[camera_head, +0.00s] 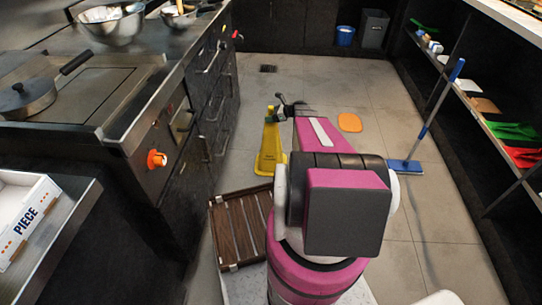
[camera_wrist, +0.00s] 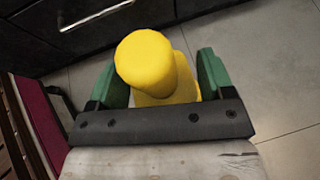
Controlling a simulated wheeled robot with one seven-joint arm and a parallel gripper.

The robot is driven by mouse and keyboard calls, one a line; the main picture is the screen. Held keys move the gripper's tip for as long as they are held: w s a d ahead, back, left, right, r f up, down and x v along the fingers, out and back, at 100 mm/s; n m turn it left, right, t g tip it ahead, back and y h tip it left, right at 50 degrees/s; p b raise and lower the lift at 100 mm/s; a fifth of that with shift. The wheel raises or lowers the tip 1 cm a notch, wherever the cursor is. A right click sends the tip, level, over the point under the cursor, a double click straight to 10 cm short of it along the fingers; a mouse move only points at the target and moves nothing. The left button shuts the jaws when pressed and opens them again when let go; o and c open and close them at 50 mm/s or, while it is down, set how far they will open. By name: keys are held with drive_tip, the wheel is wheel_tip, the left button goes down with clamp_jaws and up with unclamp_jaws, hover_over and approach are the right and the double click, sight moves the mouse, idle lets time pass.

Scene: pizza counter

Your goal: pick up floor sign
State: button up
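The yellow floor sign (camera_head: 270,152) stands upright on the tiled floor beside the dark cabinets in the head view. My gripper (camera_head: 278,112) is at its top, with my arm reaching forward over the floor. In the wrist view the sign's rounded yellow top (camera_wrist: 150,62) lies between the two green fingers of my gripper (camera_wrist: 165,75). The fingers are wide apart, one on each side of the sign. Firm contact on both sides does not show. The sign's lower part is mostly hidden in the wrist view.
An orange piece (camera_head: 349,122) lies on the floor beyond my arm. A blue mop (camera_head: 406,166) leans by the right shelves (camera_head: 480,120). The counter with drawers (camera_head: 212,90) borders the left side.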

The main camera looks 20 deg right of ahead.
drive_tip(key=c, duration=0.6)
drive_tip(key=shift+r, duration=0.1)
